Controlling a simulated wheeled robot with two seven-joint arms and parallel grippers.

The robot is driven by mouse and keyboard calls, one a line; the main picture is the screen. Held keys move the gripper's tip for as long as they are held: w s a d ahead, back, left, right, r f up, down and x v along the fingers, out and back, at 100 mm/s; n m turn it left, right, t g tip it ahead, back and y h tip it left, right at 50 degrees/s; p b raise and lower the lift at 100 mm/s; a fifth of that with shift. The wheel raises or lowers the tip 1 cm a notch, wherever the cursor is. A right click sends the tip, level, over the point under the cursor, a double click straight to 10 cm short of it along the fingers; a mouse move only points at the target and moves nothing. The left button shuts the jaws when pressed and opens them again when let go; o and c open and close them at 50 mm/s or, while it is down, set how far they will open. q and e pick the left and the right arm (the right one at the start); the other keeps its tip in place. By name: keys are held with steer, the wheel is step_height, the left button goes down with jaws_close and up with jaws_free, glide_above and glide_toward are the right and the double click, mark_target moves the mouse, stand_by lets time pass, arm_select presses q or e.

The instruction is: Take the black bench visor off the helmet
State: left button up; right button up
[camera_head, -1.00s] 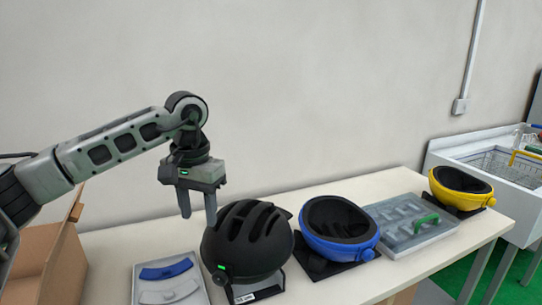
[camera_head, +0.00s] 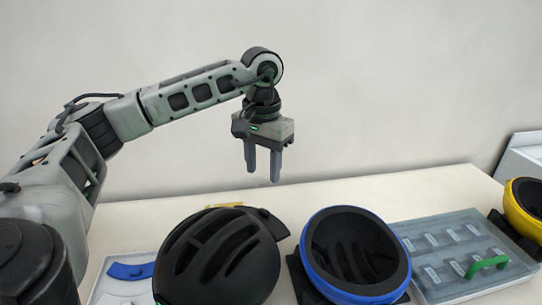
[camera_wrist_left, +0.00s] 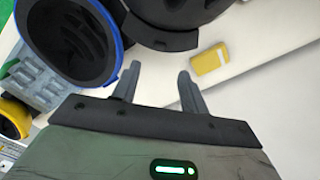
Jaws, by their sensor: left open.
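The black helmet (camera_head: 220,262) stands at the front of the table, with long vents on its shell. A black visor (camera_head: 268,222) juts from its far side, partly hidden behind the shell. In the left wrist view the visor (camera_wrist_left: 160,39) shows as a dark curved band along the helmet's edge. My left gripper (camera_head: 263,172) is open and empty, above and behind the helmet, pointing down. Its fingertips (camera_wrist_left: 158,73) appear apart from the visor in the wrist view. My right gripper is not in view.
A blue-rimmed helmet (camera_head: 317,262) lies open side up just right of the black one. A grey case (camera_head: 425,232) with a green handle and a yellow helmet (camera_head: 525,207) are further right. A yellow block (camera_wrist_left: 210,59) lies behind the black helmet. A tray (camera_head: 108,290) holds a blue visor (camera_head: 130,271).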

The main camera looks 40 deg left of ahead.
mark_target(264, 210)
arm_select(q)
step_height(264, 210, down, 9)
steer(key=b, duration=0.6)
steer(key=shift+r, duration=0.15)
steer(key=shift+f+b, duration=0.5)
steer(key=shift+f, duration=0.35)
steer(key=shift+w+f, duration=0.1)
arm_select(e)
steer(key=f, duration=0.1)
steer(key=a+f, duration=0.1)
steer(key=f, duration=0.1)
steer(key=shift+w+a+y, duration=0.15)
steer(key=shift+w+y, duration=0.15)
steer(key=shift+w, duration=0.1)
arm_select(q)
steer(key=shift+c, duration=0.3)
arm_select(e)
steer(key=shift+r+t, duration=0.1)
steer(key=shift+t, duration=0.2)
arm_select(q)
steer(key=c, duration=0.6)
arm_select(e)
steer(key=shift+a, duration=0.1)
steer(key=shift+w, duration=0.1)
